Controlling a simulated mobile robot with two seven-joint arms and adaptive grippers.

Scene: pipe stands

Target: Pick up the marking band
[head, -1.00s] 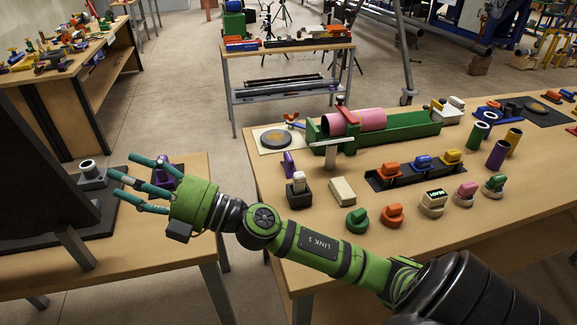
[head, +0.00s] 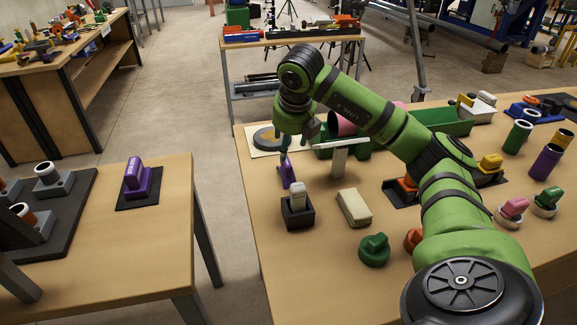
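Nothing in view is labelled as the marking band, and I cannot tell for sure which thing it is. A small purple piece (head: 287,172) stands tilted near the left edge of the right-hand table. My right gripper (head: 288,149) points down just above it; a teal finger comes close to its top. I cannot tell whether they touch, or how far the fingers are apart, as the hand hides part of them. Another purple block (head: 137,178) with pale lettering sits on a black mat on the left table. My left gripper is not in view.
A green stand (head: 450,125) bears a pink pipe (head: 341,125), partly hidden by my arm. A black holder (head: 298,212), a cream block (head: 354,207) and a green stamp-like piece (head: 374,250) stand nearby. A floor gap separates the tables.

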